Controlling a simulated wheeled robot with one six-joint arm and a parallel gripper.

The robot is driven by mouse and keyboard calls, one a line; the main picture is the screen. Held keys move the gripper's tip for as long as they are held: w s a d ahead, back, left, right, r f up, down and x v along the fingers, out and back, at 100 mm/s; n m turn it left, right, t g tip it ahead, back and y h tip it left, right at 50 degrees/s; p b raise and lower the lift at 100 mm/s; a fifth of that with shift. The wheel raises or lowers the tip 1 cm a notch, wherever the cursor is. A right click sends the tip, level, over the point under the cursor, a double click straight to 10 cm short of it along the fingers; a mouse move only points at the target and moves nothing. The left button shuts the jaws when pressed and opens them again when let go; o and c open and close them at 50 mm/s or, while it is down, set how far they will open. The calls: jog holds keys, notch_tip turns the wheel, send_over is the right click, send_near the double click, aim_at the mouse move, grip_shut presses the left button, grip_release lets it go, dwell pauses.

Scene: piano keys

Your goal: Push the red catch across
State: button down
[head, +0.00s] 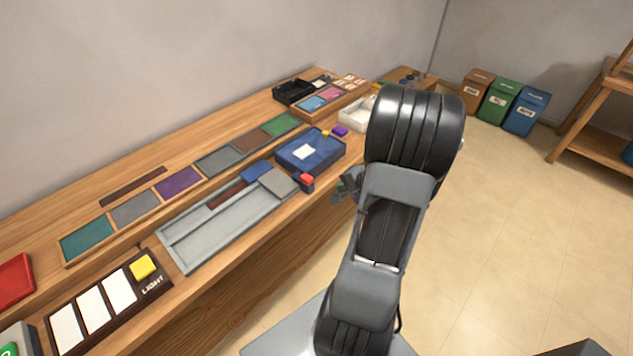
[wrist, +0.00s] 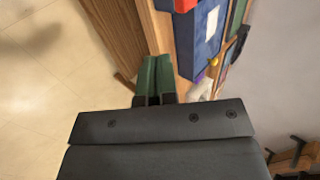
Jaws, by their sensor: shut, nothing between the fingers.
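The red catch (head: 307,179) is a small red block on a dark base at the right end of a long grey tray (head: 215,231), by the table's front edge. It also shows, cut off, at the top edge of the wrist view (wrist: 185,4). My gripper (head: 341,190) is to the right of the catch, apart from it, and partly hidden behind my arm. In the wrist view its green fingers (wrist: 157,62) are together and empty, beside the table edge and short of the catch. A grey plate (head: 278,182) lies on the tray's right end, left of the catch.
A blue box (head: 311,151) with a white label stands behind the catch, with small yellow (head: 326,133) and purple (head: 340,130) blocks nearby. A key panel (head: 108,297) with a yellow button sits at front left. Floor beyond the table's front edge is clear.

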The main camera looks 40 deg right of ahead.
send_near(311, 183)
notch_tip(311, 183, down, 4)
jog(key=w+p, duration=0.2)
jog(key=w, duration=0.1)
jog(key=shift+w+a+f, duration=0.1)
jog(key=shift+a+f, duration=0.05)
jog(key=shift+a, duration=0.25)
jog(key=shift+w+a+f+p, duration=0.1)
jog(key=shift+w+p, duration=0.25)
jog(key=shift+w, duration=0.45)
